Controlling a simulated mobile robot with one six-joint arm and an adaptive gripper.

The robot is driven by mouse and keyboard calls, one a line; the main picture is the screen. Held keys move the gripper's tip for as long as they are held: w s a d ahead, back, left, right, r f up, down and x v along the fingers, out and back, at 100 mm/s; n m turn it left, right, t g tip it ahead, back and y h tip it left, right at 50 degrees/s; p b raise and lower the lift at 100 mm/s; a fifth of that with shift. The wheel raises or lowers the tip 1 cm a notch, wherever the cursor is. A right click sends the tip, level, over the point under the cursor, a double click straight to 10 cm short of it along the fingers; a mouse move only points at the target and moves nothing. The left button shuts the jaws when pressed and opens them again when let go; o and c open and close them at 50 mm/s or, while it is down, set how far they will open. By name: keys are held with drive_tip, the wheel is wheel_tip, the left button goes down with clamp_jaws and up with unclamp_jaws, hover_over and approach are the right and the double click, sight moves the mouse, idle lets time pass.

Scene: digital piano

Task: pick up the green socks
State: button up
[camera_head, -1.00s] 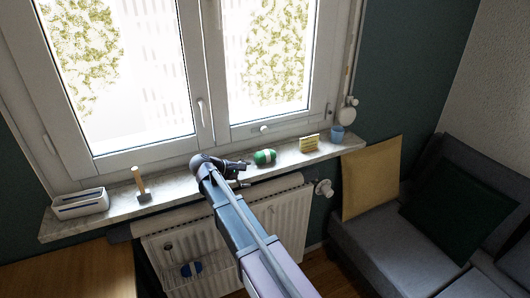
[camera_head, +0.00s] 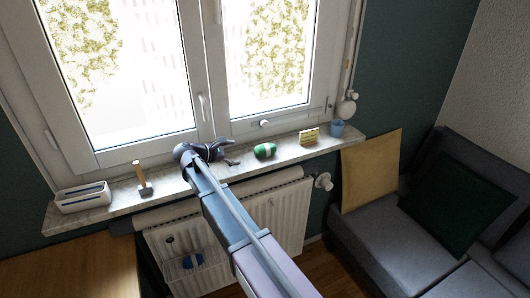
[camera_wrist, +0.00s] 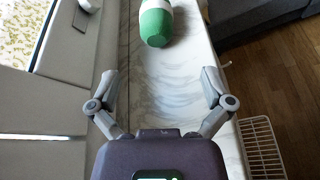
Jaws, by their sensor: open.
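The green socks, a rolled green bundle with a white band (camera_head: 265,150), lie on the marble window sill (camera_head: 110,211). In the wrist view the green bundle (camera_wrist: 155,24) is at the top centre, beyond my fingertips, with its far end cut off by the frame. My gripper (camera_head: 232,155) is just left of the bundle over the sill, apart from it. In the wrist view my gripper (camera_wrist: 162,78) is open and empty, its fingers spread wide with bare sill between them.
A hammer (camera_head: 143,185) and a white slotted box (camera_head: 84,197) are on the sill's left. A yellow box (camera_head: 309,136) and a blue cup (camera_head: 337,128) stand to the right of the bundle. The window (camera_head: 205,110) rises behind; a radiator (camera_head: 285,215) is below.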

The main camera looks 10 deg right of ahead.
sight(256, 151)
drive_tip(key=b+x, duration=0.1)
drive_tip(key=x, duration=0.5)
drive_tip(key=shift+a+f+b, duration=0.1)
drive_tip(key=shift+f+b, duration=0.05)
drive_tip(key=shift+b, duration=0.25)
drive_tip(key=shift+w+d, duration=0.15)
drive_tip(key=shift+d, duration=0.25)
drive_tip(key=shift+w+b+x, duration=0.1)
drive_tip(key=shift+b+x, duration=0.3)
drive_tip(key=shift+x, duration=0.9)
drive_tip(key=shift+w+b+x, duration=0.15)
drive_tip(key=shift+b+x, duration=0.25)
drive_tip(key=shift+x, duration=0.9)
drive_tip(key=c, duration=1)
